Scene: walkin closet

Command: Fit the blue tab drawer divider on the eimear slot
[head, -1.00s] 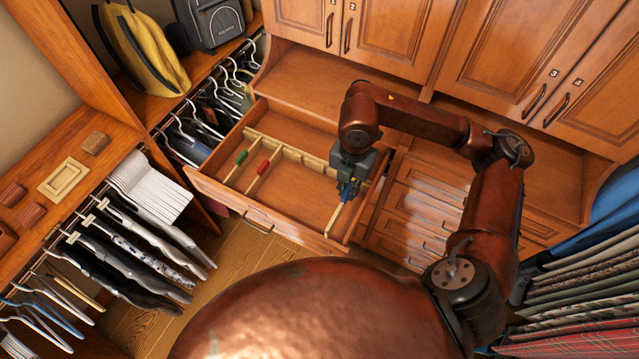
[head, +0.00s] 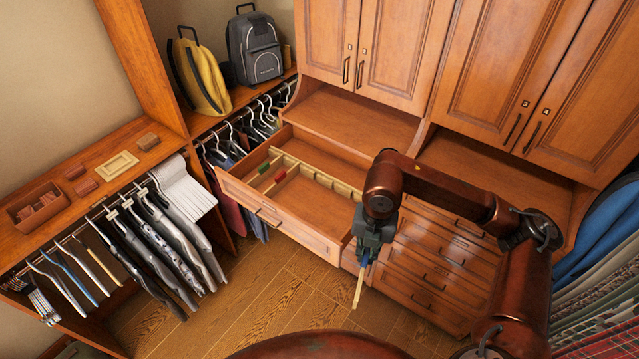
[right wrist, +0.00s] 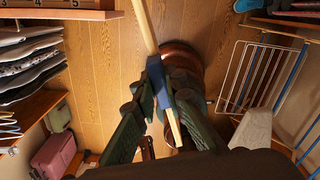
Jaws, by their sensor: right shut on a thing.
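The blue tab drawer divider is a pale wooden strip (head: 358,290) with a blue tab. My right gripper (head: 364,254) is shut on it at the tab, and the strip hangs down at a tilt. In the right wrist view the blue tab (right wrist: 155,82) is between the fingers, with the strip running out past it above the floor. The open drawer (head: 300,232) is behind and left of the gripper. In it stand pale wooden dividers (head: 318,178), a green tab (head: 264,168) and a red tab (head: 280,176). I cannot tell which place is the eimear slot. My left gripper is out of view.
Shut drawers (head: 430,260) stand right of the open one, cabinet doors (head: 395,50) above. Hanging trousers (head: 150,240) and a wooden shelf (head: 80,165) are at the left. A white rack (right wrist: 262,75) shows in the right wrist view. The floor (head: 270,290) in front is clear.

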